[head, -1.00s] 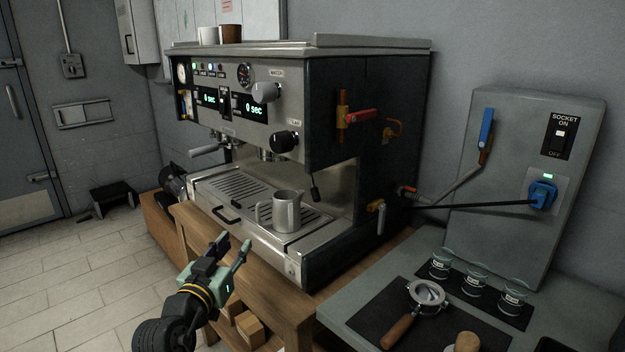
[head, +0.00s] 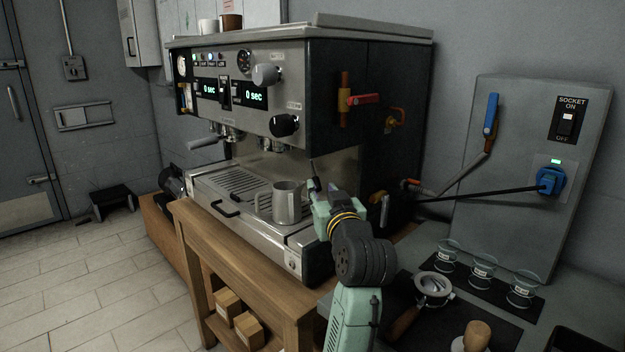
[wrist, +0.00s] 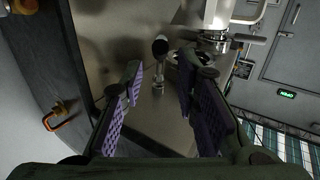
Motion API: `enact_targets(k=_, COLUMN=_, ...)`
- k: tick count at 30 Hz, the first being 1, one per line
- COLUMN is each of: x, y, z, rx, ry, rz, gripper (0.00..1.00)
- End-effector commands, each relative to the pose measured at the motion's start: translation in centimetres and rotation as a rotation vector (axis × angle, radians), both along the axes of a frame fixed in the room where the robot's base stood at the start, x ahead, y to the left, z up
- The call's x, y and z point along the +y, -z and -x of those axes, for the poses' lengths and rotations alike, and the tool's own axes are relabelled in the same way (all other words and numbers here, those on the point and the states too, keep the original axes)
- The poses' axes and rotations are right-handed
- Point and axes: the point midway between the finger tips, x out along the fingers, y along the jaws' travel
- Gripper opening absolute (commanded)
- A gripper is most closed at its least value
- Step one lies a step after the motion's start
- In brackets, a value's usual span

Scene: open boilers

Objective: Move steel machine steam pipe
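The espresso machine (head: 240,100) stands on a wooden table with a steel front and dark side. In the wrist view the steel steam pipe (wrist: 158,80) has a black grip (wrist: 160,47) and shows in the gap between my fingers, beyond them. In the head view the pipe's dark part is hard to tell apart from my fingers. My gripper (head: 322,200) is at the machine's front right corner, right of the steel pitcher (head: 287,203). In the wrist view my gripper (wrist: 161,80) is open, its purple pads apart with nothing held.
The pitcher stands on the drip tray (head: 240,185) close left of my gripper. A red-handled valve (head: 362,98) sticks out of the machine's side. At right are a socket box (head: 520,160), a portafilter (head: 432,287), small glasses (head: 482,270) and a tamper (head: 476,335).

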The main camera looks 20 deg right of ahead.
Motion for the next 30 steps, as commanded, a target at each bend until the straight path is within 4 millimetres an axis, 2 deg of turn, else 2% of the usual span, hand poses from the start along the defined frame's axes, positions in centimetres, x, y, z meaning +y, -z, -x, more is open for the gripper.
enact_targets(k=5, x=-0.4, y=-0.1, z=-2.0, rx=0.006, ry=-0.002, rz=-0.003, gripper=0.28)
enact_targets(k=12, x=-1.3, y=-0.2, z=-6.5, rx=0.004, ry=-0.001, rz=-0.004, gripper=0.28)
enact_targets(k=18, x=-1.9, y=-0.1, z=-9.4, rx=0.003, ry=-0.001, rz=-0.004, gripper=0.28)
enact_targets(k=23, x=-2.0, y=0.0, z=-10.3, rx=0.004, ry=-0.001, rz=-0.003, gripper=0.28)
enact_targets(k=30, x=-2.1, y=0.1, z=-10.5, rx=0.003, ry=0.000, rz=-0.003, gripper=0.28)
